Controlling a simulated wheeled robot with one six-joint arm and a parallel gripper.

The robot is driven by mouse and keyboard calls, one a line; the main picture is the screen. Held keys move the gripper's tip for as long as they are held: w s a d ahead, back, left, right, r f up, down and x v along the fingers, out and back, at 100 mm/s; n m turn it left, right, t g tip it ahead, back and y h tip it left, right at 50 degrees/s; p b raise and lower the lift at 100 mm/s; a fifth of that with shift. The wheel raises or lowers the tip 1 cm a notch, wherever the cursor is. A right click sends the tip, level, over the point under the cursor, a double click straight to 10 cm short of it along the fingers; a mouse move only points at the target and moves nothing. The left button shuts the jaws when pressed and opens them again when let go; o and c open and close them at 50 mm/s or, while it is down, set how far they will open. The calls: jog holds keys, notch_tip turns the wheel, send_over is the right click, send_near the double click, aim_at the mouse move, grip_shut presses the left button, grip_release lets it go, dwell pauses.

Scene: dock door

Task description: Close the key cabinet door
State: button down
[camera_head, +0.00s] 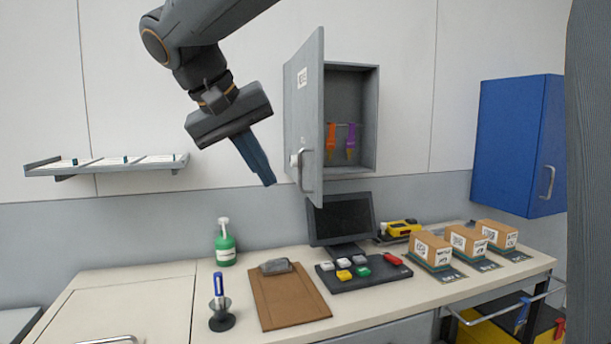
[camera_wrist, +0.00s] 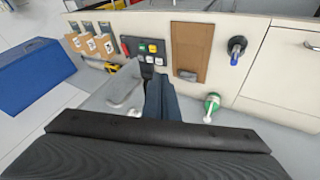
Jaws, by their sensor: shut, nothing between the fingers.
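The grey key cabinet (camera_head: 366,110) hangs on the wall, with an orange and a purple key tag on hooks inside. Its door (camera_head: 305,105) stands wide open, swung out on the left side of the box, with a bar handle (camera_head: 306,173) low on its face. My gripper (camera_head: 268,182) is shut and empty, pointing down to the left of the door, apart from it in the picture. In the wrist view my shut fingers (camera_wrist: 161,98) show beside a grey panel (camera_wrist: 122,85) that looks like the door.
The workbench below holds a monitor (camera_head: 342,220), a clipboard (camera_head: 288,297), a green bottle (camera_head: 225,247), a pen stand (camera_head: 221,321) and several boxes. A wall shelf (camera_head: 105,166) is at left; a blue cabinet (camera_head: 515,145) is at right. Free air surrounds my gripper.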

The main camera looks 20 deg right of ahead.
jog(key=w+d+f+p, duration=0.3)
jog(key=d+f+p, duration=0.1)
jog(key=d, duration=0.4)
jog(key=shift+d+f+p, duration=0.35)
jog(key=shift+f, duration=0.45)
